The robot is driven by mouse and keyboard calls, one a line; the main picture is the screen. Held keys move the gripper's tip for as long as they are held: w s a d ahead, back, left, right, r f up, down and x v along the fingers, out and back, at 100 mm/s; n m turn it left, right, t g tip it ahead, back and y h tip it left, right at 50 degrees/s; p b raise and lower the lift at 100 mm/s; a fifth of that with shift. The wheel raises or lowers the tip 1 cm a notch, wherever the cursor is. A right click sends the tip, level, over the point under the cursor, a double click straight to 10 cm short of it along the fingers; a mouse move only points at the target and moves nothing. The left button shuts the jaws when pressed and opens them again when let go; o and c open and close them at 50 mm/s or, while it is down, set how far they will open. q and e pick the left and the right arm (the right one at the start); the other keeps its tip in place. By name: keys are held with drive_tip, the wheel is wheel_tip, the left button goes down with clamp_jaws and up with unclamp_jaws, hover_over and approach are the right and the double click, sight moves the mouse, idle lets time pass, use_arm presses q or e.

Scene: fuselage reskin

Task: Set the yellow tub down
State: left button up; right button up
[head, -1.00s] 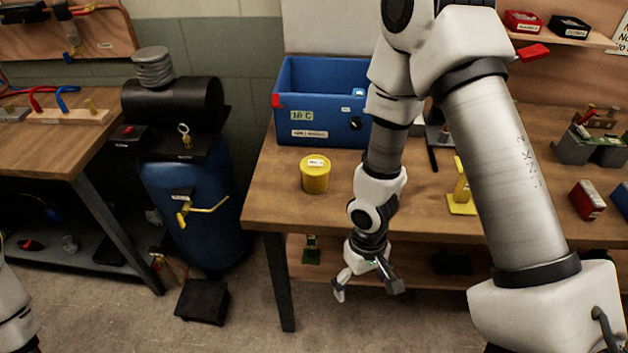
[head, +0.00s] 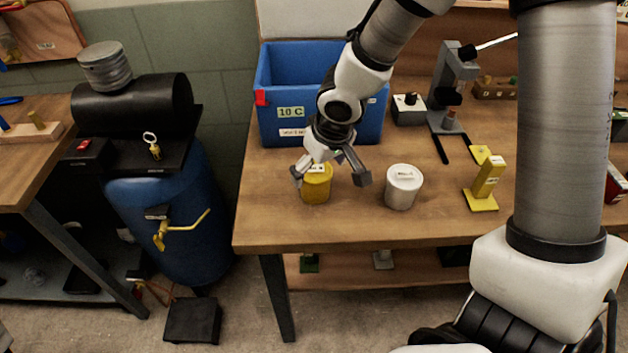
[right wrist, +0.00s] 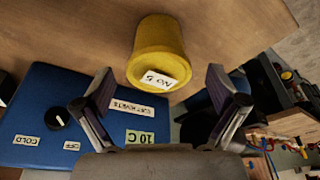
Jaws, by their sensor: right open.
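The yellow tub (head: 316,187) stands upright on the wooden bench, in front of the blue box. My right gripper (head: 332,180) is open, with one finger to each side of the tub in the head view. In the right wrist view the yellow tub (right wrist: 158,50) with its white label lies beyond the open fingertips of the right gripper (right wrist: 160,85), apart from them. My left gripper is not in view.
A white tub (head: 403,187) stands just right of the yellow tub. The blue box (head: 280,128) is behind it. A yellow stand (head: 484,185) and a grey press (head: 452,90) are further right on the bench (head: 350,229). The bench front is clear.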

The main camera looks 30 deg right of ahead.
sight(315, 171)
drive_tip(key=x, duration=0.2)
drive_tip(key=w+b+x, duration=0.1)
drive_tip(key=x, duration=0.2)
drive_tip(key=shift+d+f, duration=0.1)
drive_tip(key=shift+w, duration=0.25)
drive_tip(key=shift+s, duration=0.2)
drive_tip(key=shift+s+r, duration=0.25)
drive_tip(key=shift+r, duration=0.05)
drive_tip(key=c, duration=0.4)
drive_tip(key=shift+s, duration=0.1)
drive_tip(key=c, duration=0.6)
drive_tip(key=shift+w, duration=0.2)
drive_tip(key=c, duration=0.4)
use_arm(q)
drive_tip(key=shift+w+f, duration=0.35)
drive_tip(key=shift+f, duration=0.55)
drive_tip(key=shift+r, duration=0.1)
